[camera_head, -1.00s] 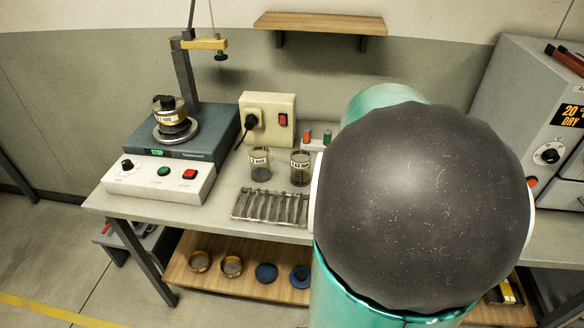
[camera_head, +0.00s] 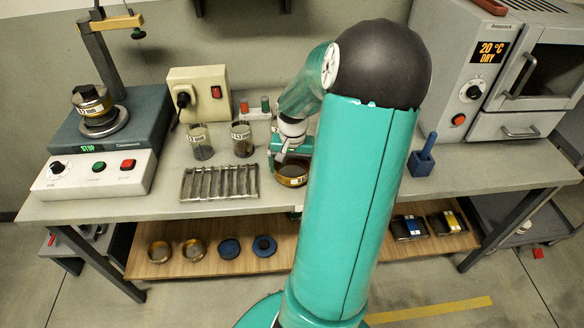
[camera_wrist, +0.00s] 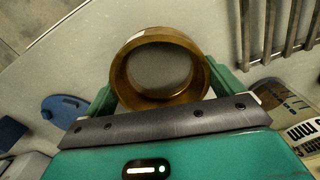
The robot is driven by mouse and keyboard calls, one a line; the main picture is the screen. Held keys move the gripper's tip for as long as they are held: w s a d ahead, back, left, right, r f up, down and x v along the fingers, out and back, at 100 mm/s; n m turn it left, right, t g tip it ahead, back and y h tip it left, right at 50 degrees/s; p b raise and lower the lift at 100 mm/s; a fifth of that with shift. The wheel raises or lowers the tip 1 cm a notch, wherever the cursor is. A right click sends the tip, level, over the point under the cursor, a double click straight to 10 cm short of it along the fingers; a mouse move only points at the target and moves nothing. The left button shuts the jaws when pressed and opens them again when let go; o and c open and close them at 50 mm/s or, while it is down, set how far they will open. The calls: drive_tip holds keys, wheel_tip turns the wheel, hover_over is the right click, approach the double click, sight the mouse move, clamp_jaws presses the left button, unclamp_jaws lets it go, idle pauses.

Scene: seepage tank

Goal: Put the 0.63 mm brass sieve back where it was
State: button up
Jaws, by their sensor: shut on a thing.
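A brass sieve (camera_head: 291,178), an open ring with a pale label patch, is held over the bench, right of the slotted metal rack. In the wrist view the ring (camera_wrist: 165,100) sits between the two green fingers of my gripper (camera_wrist: 160,82). My gripper (camera_head: 290,160) is shut on it. The size on its label cannot be read. Two more brass sieves, one at the left (camera_head: 161,252) and one beside it (camera_head: 194,250), lie on the wooden lower shelf (camera_head: 215,268). Another brass sieve (camera_head: 92,103) sits on the shaker (camera_head: 100,130).
Two glass jars (camera_head: 200,141) (camera_head: 242,139) stand behind the slotted rack (camera_head: 220,182). Two blue discs (camera_head: 229,248) (camera_head: 264,246) lie on the lower shelf. A blue block (camera_head: 420,164) stands right of my arm, before the grey oven (camera_head: 495,75). Bench space left of the rack is narrow.

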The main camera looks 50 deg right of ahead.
drive_tip(key=shift+f, duration=0.4)
drive_tip(key=shift+f, duration=0.15)
drive_tip(key=o, duration=0.8)
